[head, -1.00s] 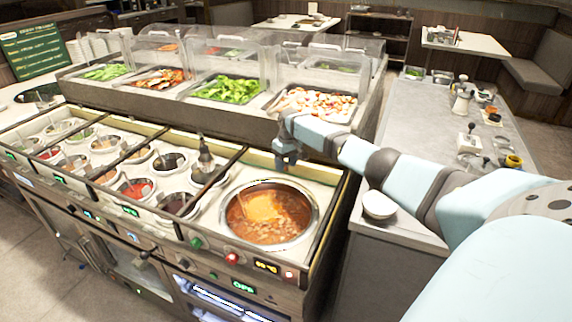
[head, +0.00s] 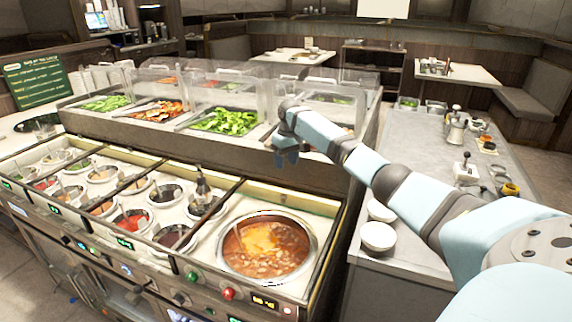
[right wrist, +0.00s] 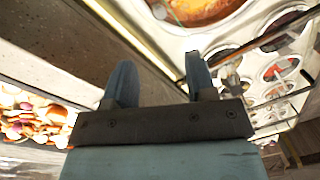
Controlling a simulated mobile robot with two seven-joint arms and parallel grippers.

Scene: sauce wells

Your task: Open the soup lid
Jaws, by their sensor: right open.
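The soup well (head: 267,247) is a round metal-rimmed pot of orange-brown soup at the right end of the counter. The soup surface shows clearly; I cannot make out a separate lid over it. My right gripper (head: 287,158) is open and empty, above and behind the well, in front of the raised salad shelf. In the right wrist view its two fingers (right wrist: 160,76) are apart with nothing between them. Part of the soup (right wrist: 195,9) shows at the top of that view. My left gripper is not in view.
Several small sauce wells (head: 132,219) lie left of the soup, with a dark-handled utensil (head: 203,185) near it. The raised shelf with salad trays (head: 222,121) and clear covers stands behind. White bowls (head: 378,237) sit on the side counter at right.

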